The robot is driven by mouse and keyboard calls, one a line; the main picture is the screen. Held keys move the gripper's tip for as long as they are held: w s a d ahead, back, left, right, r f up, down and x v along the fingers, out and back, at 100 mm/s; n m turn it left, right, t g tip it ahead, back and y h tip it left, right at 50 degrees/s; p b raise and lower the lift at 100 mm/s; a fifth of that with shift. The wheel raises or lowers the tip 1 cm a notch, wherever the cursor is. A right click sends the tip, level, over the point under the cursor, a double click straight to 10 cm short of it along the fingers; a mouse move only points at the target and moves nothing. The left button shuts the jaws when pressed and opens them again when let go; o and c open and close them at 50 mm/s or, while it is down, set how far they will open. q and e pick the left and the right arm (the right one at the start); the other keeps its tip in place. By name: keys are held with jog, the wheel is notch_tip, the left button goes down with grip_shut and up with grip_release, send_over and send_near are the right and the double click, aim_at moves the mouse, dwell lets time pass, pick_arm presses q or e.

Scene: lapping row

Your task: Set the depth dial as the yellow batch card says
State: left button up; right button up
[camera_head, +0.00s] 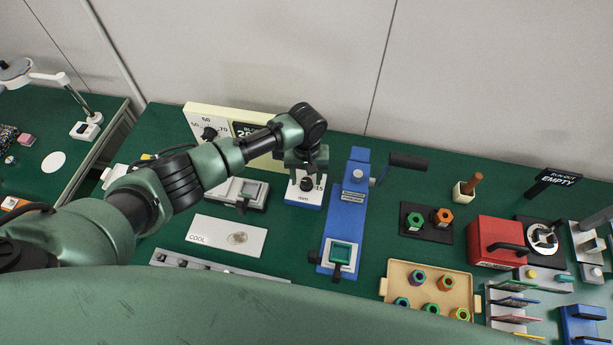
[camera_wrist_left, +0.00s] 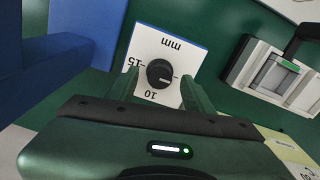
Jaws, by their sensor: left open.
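The depth dial is a black knob (camera_wrist_left: 160,73) on a white plate with a blue edge, marked "mm"; 10 and 15 are readable in the left wrist view. The knob's white mark points right in that view, away from 15; any number there is hidden by a finger. In the head view the dial (camera_head: 306,185) sits below my left gripper (camera_head: 305,172). The gripper is open, its fingers on either side of the knob; contact cannot be told. Several coloured cards stand in a rack at lower right, a yellow one (camera_head: 527,335) among them; its writing is unreadable. My right gripper is out of view.
A blue press-like fixture (camera_head: 349,205) with a black handle stands just right of the dial. A grey fixture (camera_head: 240,192) is to its left, a cream panel (camera_head: 197,110) behind. A "COOL" plate (camera_head: 215,232) lies in front. A tan tray (camera_head: 396,272) holds several coloured nuts.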

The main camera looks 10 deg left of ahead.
pick_arm(q)
jog(key=shift+w+f, duration=0.1)
jog(key=shift+f, duration=0.5)
jog(key=c, duration=1.1)
grip_shut()
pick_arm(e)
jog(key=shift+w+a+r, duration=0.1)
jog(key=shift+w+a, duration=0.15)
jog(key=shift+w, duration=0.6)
